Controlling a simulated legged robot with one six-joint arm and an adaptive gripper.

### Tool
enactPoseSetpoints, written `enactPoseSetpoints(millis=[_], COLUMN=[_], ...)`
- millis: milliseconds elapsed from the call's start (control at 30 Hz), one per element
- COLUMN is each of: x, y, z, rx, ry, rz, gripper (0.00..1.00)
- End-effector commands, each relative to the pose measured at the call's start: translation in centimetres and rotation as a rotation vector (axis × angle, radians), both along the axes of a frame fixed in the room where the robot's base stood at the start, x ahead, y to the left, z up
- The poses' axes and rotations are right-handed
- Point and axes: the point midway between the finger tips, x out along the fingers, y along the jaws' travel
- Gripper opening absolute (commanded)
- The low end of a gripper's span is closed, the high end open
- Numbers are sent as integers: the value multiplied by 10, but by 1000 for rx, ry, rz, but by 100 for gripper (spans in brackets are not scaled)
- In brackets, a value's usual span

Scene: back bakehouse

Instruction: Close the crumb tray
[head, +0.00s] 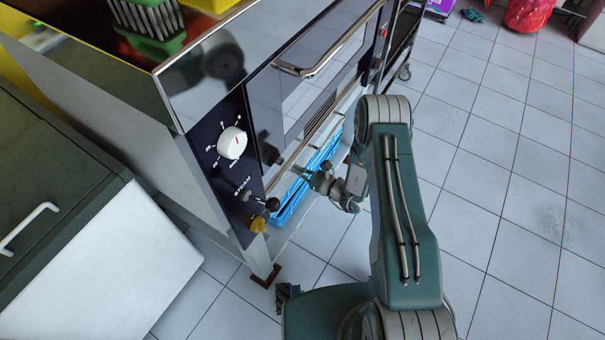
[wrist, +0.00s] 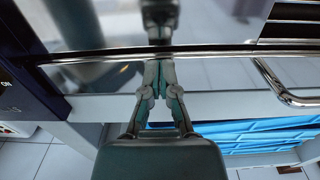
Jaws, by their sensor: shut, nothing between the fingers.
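The crumb tray appears to be the low slim front under the oven door. In the wrist view its pale strip (wrist: 215,104) runs across below a bright metal edge (wrist: 210,51), with a bent chrome handle (wrist: 290,98) at right. In the head view I make it out only as a thin band, partly hidden by my arm; how far out it stands is unclear. My gripper (head: 298,170) is beside the oven's lower front, and in the wrist view the gripper (wrist: 158,66) is shut and empty, its tips close to the metal edge, left of the handle. Contact cannot be told.
The oven (head: 110,95) has a white dial (head: 232,142) and a door handle (head: 322,45). A blue crate (head: 290,203) sits beneath it; it also shows in the wrist view (wrist: 255,135). A white-fronted cabinet (head: 110,265) stands at left. Tiled floor (head: 510,190) is clear at right.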

Motion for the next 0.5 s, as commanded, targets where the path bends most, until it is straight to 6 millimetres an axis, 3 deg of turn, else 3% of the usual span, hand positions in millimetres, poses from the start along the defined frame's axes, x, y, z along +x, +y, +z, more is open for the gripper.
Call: enactPoseSetpoints(millis=[500], x=[-64], y=[-96], z=[-1], rx=[9], ry=[8], rz=[-10], gripper=[0])
